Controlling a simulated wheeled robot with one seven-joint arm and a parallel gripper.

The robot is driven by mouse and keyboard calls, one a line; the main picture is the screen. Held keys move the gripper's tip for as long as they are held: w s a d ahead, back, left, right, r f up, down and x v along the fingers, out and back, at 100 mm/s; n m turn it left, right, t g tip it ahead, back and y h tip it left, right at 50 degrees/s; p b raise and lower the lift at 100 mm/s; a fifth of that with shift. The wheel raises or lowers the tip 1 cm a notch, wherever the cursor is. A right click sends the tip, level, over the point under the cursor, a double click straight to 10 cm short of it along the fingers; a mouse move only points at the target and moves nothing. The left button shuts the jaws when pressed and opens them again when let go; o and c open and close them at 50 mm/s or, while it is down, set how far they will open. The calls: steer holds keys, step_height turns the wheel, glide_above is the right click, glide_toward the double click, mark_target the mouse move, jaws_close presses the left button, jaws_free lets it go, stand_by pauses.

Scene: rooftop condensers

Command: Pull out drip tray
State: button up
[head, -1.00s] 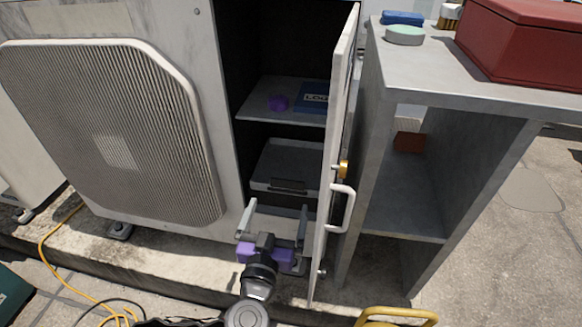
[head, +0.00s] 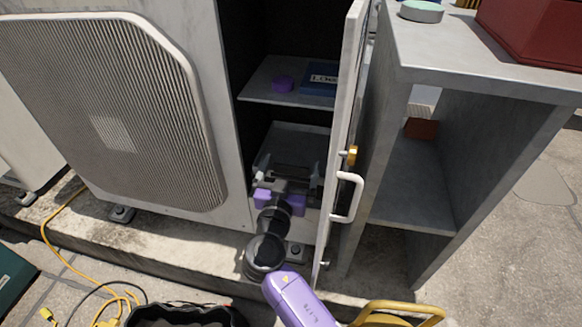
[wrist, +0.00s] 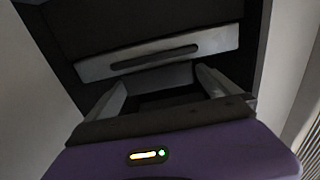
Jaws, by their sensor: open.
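The drip tray (head: 291,140) is a grey tray low inside the open cabinet of the condenser unit, under a shelf. Its front face with a dark slot-like handle shows in the wrist view (wrist: 160,57). My gripper (head: 290,172) is at the cabinet opening, in front of the tray. Its two fingers are apart and empty, one to each side of the handle area, and in the wrist view (wrist: 160,82) they point at the tray's front, just short of it or close to it. Whether they touch it is unclear. My gripper hides part of the tray's lower front.
The cabinet door (head: 346,130) stands open close to the right of my gripper, with a white handle (head: 347,197). A shelf (head: 262,94) above holds a purple object (head: 283,83) and a blue logbook (head: 319,77). A grey stand (head: 405,195) is right of the door.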

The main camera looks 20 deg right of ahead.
steer(key=c, duration=2)
steer(key=b+v, duration=0.2)
steer(key=v, duration=1.1)
steer(key=o, duration=2)
steer(key=p+v, duration=0.1)
steer(key=v, duration=0.6)
steer(key=shift+s+a+p, duration=0.2)
steer(key=shift+s+p, duration=0.15)
